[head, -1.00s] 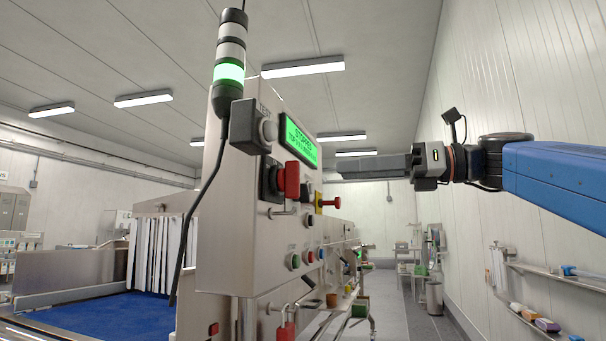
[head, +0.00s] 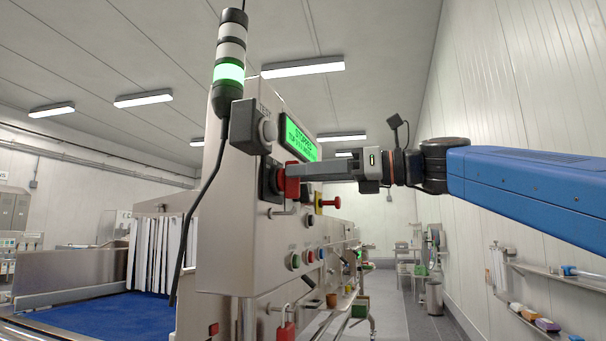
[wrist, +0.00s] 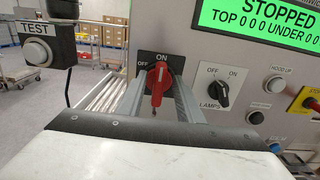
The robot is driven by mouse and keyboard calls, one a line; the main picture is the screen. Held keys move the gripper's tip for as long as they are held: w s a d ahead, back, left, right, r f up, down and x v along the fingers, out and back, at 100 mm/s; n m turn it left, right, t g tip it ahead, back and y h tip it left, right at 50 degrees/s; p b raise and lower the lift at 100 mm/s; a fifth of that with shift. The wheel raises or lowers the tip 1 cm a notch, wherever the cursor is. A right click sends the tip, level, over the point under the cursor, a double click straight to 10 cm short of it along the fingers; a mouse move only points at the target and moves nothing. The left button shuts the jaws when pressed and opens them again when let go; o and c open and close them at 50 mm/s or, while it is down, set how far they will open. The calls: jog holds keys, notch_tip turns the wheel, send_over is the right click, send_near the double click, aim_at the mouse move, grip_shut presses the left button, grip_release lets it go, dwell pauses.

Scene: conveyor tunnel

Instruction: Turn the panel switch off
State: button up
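The panel switch is a red rotary handle (wrist: 157,84) on a black plate marked ON at the top and OFF at the left. In the wrist view the handle stands upright, in line with ON. My gripper (wrist: 158,90) has one finger on each side of the handle, with a narrow gap visible on at least part of each side. In the head view my gripper (head: 296,172) reaches in from the right to the red handle (head: 290,182) and partly covers it. Whether a finger touches the handle cannot be told.
A green display (wrist: 258,20) reads STOPPED. A LAMPS switch (wrist: 220,92) sits close right of the red handle. A TEST box (wrist: 40,45) juts out at the left. A red emergency button (head: 330,203) is lower right. The aisle (head: 395,310) is open at the right.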

jog(key=shift+w+a, duration=0.15)
jog(key=shift+a, duration=0.2)
grip_shut()
